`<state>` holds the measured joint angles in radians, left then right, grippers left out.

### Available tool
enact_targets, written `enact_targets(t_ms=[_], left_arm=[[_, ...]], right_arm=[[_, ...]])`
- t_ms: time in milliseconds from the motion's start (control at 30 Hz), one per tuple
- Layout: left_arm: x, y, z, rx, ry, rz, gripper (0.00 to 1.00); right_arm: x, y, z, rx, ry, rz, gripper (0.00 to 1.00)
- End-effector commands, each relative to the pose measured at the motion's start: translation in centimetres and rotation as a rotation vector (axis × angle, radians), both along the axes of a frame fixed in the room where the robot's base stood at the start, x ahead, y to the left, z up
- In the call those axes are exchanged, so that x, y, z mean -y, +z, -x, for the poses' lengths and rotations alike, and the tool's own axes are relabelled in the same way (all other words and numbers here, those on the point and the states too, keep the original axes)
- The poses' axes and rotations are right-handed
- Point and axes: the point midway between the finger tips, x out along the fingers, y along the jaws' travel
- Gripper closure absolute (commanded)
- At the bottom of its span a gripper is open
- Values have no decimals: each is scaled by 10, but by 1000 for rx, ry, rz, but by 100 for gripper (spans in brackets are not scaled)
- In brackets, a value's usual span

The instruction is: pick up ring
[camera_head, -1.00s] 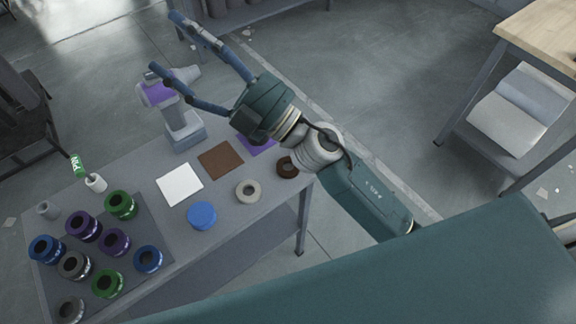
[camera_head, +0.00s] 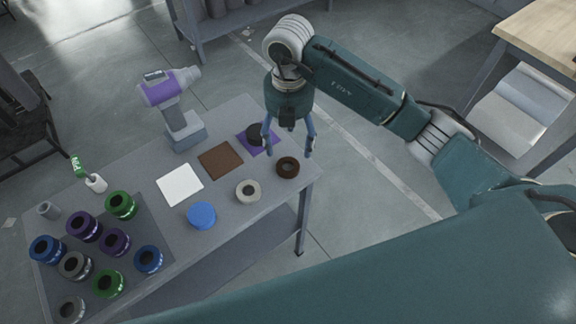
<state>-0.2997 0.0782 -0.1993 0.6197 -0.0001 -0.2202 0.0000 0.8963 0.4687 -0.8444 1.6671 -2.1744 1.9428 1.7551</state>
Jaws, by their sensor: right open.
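Several ring-like pieces are on the grey table. A brown ring (camera_head: 288,167) lies near the table's right end, and a beige ring (camera_head: 248,190) lies to its left. A dark round piece (camera_head: 255,134) sits on a purple square (camera_head: 262,146); whether it has a hole is hard to tell. My right gripper (camera_head: 287,152) points down over the right end of the table. Its blue fingers are spread apart and empty, close to the brown ring and the dark piece. My left gripper does not show.
A dark mat (camera_head: 133,232) at the left holds several coloured rings. A blue disc (camera_head: 202,215), white square (camera_head: 180,184) and brown square (camera_head: 221,160) lie mid-table. A purple and grey tool (camera_head: 172,88) stands upright at the back edge. A wooden-topped table (camera_head: 545,38) stands at right.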

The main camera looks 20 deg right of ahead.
Motion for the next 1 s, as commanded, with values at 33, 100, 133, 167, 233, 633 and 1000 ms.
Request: enact_targets(t_ms=[33,100,133,167,233,633,1000], left_arm=[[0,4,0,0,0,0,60],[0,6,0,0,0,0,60],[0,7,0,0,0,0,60],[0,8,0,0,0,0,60],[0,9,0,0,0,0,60],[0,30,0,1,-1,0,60],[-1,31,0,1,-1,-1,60]], right_arm=[[0,-8,2,-7,1,1,30],[0,-20,2,-6,2,-1,30],[-1,-24,2,-7,2,-2,30],[-1,-29,2,-6,2,-3,30],[-1,-37,2,-5,4,-3,30],[-3,-82,1,-6,5,-6,30],[-3,-97,1,-2,7,-6,30]])
